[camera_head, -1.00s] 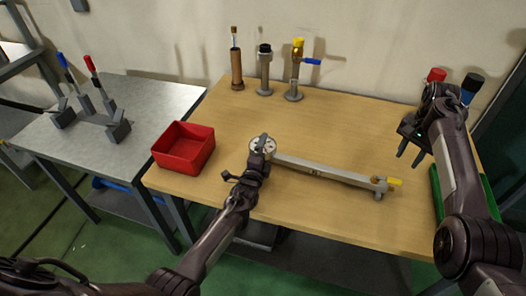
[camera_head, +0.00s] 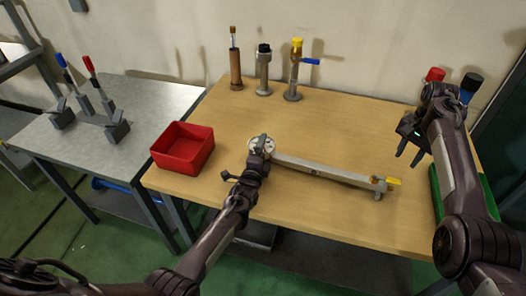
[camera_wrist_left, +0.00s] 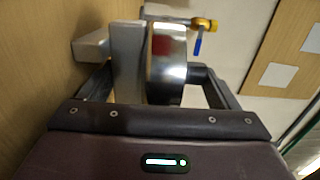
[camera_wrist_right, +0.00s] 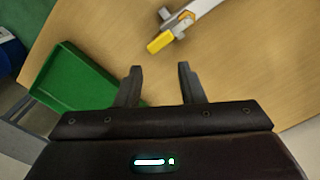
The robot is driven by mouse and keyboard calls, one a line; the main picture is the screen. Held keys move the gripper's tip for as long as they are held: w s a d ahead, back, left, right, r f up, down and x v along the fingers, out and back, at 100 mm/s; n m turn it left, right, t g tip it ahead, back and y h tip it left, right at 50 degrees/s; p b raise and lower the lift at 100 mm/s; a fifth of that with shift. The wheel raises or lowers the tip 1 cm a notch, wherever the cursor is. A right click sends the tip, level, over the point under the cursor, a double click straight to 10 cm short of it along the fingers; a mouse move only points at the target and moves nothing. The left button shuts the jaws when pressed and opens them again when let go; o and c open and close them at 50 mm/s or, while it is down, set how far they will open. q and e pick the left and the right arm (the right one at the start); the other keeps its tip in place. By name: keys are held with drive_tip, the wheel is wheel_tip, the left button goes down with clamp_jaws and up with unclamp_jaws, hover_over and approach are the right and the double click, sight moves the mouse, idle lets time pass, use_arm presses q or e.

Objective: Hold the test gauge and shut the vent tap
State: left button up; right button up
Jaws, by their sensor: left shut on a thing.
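The test gauge (camera_head: 262,145) is a round metal dial at the left end of a long grey bar (camera_head: 325,170) on the wooden table. My left gripper (camera_head: 262,148) is shut on the gauge; the left wrist view shows its metal body (camera_wrist_left: 166,62) between the two fingers. The vent tap (camera_head: 393,181) has a yellow handle at the bar's right end, and the yellow handle also shows in the right wrist view (camera_wrist_right: 159,42). My right gripper (camera_head: 409,148) is open and empty, above the table's right side, apart from the tap; its fingers show in the right wrist view (camera_wrist_right: 160,85).
A red bin (camera_head: 184,148) stands at the table's left, a green tray (camera_head: 437,190) at its right edge. Several upright fittings, one with a yellow top (camera_head: 295,70), stand at the back. A metal side table (camera_head: 120,110) holds a stand.

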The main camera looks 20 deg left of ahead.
clamp_jaws()
drive_tip(key=shift+w+d+n+t, duration=0.1)
drive_tip(key=shift+w+n+t, duration=0.45)
drive_tip(key=shift+n, duration=0.55)
drive_tip(key=shift+w+n+t, duration=0.2)
drive_tip(key=shift+n+t, duration=0.5)
drive_tip(key=shift+n, duration=0.4)
drive_tip(key=shift+w+d+n+t, duration=0.1)
drive_tip(key=shift+w+n+t, duration=0.45)
drive_tip(key=shift+n, duration=0.55)
drive_tip(key=shift+s, duration=0.15)
